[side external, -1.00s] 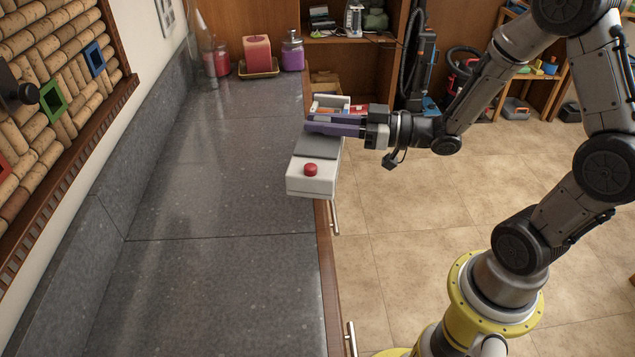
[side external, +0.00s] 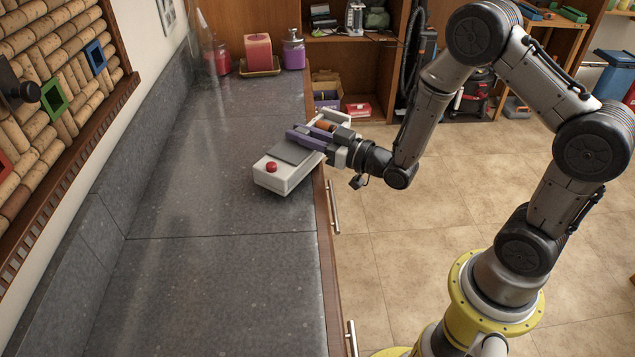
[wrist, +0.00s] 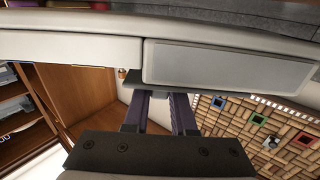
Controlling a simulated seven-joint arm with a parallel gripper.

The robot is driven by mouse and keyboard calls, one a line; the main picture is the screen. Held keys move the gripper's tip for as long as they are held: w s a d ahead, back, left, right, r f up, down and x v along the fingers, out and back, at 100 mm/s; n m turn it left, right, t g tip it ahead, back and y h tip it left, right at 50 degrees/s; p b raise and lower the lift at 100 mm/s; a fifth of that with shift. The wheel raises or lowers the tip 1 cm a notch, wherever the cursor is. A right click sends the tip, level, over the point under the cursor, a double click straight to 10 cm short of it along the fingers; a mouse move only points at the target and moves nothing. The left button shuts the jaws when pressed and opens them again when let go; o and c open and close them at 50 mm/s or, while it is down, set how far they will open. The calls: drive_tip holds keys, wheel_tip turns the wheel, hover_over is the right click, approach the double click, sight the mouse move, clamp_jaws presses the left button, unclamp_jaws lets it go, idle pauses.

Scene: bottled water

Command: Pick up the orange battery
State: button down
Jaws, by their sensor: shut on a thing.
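A white device (side external: 283,176) with a red button (side external: 271,167) and a grey top panel (side external: 291,152) is at the right edge of the counter. A small orange piece, likely the orange battery (side external: 325,125), shows at the device's far end beside my fingers, partly hidden. My gripper (side external: 311,138) has purple fingers and is shut on the white device, across its middle. In the wrist view, my gripper (wrist: 160,98) reaches to the device (wrist: 70,48), which fills the upper part. I cannot see the battery there. I cannot tell whether the device touches the counter.
The grey counter (side external: 200,270) is clear in front and to the left. A cork board (side external: 60,70) hangs on the left wall. The counter's right edge drops to the tiled floor (side external: 440,220).

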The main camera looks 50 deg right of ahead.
drive_tip(key=d+m+h, duration=0.1)
drive_tip(key=d+h, duration=0.1)
drive_tip(key=d+m+h, duration=0.2)
drive_tip(key=h, duration=0.1)
drive_tip(key=d+m+h, duration=0.1)
drive_tip(key=d+h, duration=0.1)
drive_tip(key=shift+s+d+m+h, duration=0.3)
drive_tip(key=shift+d+m, duration=0.05)
drive_tip(key=shift+m, duration=0.05)
drive_tip(key=shift+s+d+g+h, duration=0.15)
drive_tip(key=shift+d+g+h, duration=0.15)
drive_tip(key=shift+d+h, duration=0.25)
drive_tip(key=a+n+y, duration=0.1)
drive_tip(key=a+y, duration=0.1)
drive_tip(key=a+n+y, duration=0.1)
drive_tip(key=a+y, duration=0.1)
drive_tip(key=a+r+n+y, duration=0.1)
drive_tip(key=a+y, duration=0.1)
drive_tip(key=shift+s+a+t, duration=0.15)
drive_tip(key=shift+t, duration=0.25)
drive_tip(key=s+a+r+n+g+y, duration=0.3)
drive_tip(key=s+a+r+n+y, duration=0.1)
drive_tip(key=s, duration=0.5)
drive_tip(key=s+a+r+n+g+y, duration=0.3)
drive_tip(key=s+a+r+n+y, duration=0.2)
drive_tip(key=s+y, duration=0.4)
drive_tip(key=shift+s+a+r+n, duration=0.25)
drive_tip(key=shift+a+r, duration=0.2)
drive_tip(key=shift+r, duration=0.4)
drive_tip(key=shift+w, duration=0.1)
